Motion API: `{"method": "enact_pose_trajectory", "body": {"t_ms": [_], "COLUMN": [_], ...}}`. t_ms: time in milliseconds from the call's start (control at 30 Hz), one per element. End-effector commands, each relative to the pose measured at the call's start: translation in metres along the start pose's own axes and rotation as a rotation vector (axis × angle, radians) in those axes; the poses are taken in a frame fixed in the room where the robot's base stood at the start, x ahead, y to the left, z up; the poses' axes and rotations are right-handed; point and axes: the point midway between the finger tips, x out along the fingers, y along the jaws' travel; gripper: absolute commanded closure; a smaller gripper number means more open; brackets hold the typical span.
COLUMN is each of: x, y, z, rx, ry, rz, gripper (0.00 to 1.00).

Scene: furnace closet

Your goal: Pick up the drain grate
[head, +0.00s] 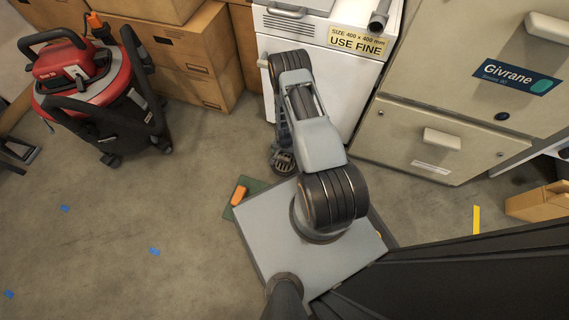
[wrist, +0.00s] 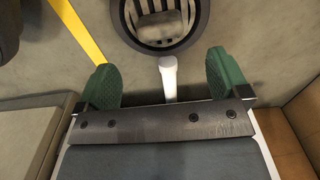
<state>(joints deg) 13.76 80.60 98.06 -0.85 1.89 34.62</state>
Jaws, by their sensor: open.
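The drain grate (wrist: 143,8) is a pale slotted disc inside a dark round ring, cut off by the top edge of the wrist view. A grey lump shows at its middle. A slotted round thing, likely the same grate (head: 283,162), shows on the floor below my arm in the head view. A white bar (wrist: 168,80) runs from the ring towards my gripper (wrist: 165,80); I cannot tell whether it is joined to the grate. My gripper is open, its green fingers wide apart on either side of the bar, with nothing gripped. The head view does not show the fingers clearly.
A white cabinet (head: 310,85) stands just behind the drain, with beige cabinets (head: 425,140) to its right. Cardboard boxes (head: 190,55) and a red vacuum (head: 85,75) stand left. A green mat (head: 229,213) with an orange object (head: 238,195) lies nearby. The left floor is mostly clear.

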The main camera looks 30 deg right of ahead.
Motion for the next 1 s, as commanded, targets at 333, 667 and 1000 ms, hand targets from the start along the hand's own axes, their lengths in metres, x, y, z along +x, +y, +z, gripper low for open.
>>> {"method": "enact_pose_trajectory", "body": {"t_ms": [333,667,1000], "x": [0.035,0.065,0.087], "y": [0.0,0.0,0.001], "z": [0.0,0.002,0.002], "rx": [-0.001,-0.002,-0.001], "ry": [-0.004,-0.005,-0.004], "rz": [0.002,0.002,-0.001], "gripper": [0.06,0.06,0.06]}}
